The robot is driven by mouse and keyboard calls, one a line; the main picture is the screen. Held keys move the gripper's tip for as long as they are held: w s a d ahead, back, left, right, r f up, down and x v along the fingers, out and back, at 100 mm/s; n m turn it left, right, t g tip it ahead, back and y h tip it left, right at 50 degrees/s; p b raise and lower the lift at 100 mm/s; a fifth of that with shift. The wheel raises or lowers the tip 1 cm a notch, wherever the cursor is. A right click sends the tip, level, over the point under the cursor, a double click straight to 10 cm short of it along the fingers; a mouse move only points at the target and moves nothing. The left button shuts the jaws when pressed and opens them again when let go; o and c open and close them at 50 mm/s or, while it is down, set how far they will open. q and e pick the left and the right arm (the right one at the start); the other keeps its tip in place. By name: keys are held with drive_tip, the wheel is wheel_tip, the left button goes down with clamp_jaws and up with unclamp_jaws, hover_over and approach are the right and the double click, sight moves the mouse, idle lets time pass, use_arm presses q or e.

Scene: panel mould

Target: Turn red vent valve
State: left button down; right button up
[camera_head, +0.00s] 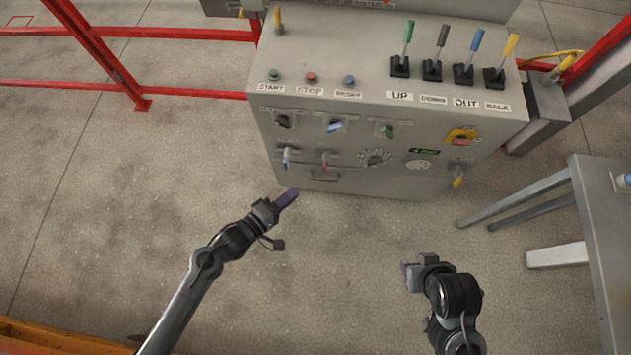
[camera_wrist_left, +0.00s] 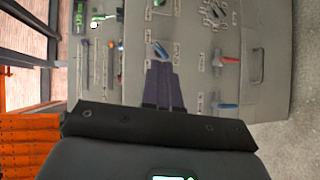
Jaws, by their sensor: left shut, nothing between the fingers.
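A small valve with a red handle (camera_head: 325,160) sits in the lower row on the front of the grey control cabinet (camera_head: 232,0). It also shows in the left wrist view (camera_wrist_left: 230,60), right of the fingers. A blue-handled valve (camera_head: 287,157) is beside it, also seen in the left wrist view (camera_wrist_left: 227,105). My left gripper (camera_head: 290,196) is shut and empty, in front of the cabinet and apart from the red handle. Its purple fingers (camera_wrist_left: 163,88) lie together in the left wrist view. My right gripper (camera_head: 404,268) is lower right, away from the cabinet; its finger gap is unclear.
Several coloured levers (camera_head: 438,50) and push buttons (camera_head: 311,77) are on the cabinet top. More knobs and a red-and-yellow switch (camera_head: 461,137) are on its front. Red rails (camera_head: 170,32) stand left; a grey table (camera_head: 605,215) stands right. Floor before the cabinet is clear.

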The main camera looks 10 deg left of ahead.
sight(325, 167)
use_arm(q)
drive_tip(key=w+a+f+h+b, duration=0.15)
drive_tip(key=w+f+b, duration=0.25)
drive_tip(key=f+b, duration=0.75)
drive_tip(key=w+a+f+m+h+b, duration=0.1)
drive_tip(key=w+a+f+b, duration=0.3)
drive_tip(key=f+b, duration=0.75)
drive_tip(key=w+a+f+h+b, duration=0.1)
drive_tip(key=w+f+b, duration=0.4)
drive_tip(key=f+b, duration=0.6)
drive_tip(key=s+d+r+b+x, duration=0.1)
drive_tip(key=b+x, duration=0.7)
drive_tip(key=x, duration=0.5)
drive_tip(key=shift+d+t+y, duration=0.3)
drive_tip(key=shift+d+y, duration=0.1)
drive_tip(key=shift+y, duration=0.05)
drive_tip(key=shift+s+f, duration=0.1)
drive_tip(key=shift+f, duration=0.05)
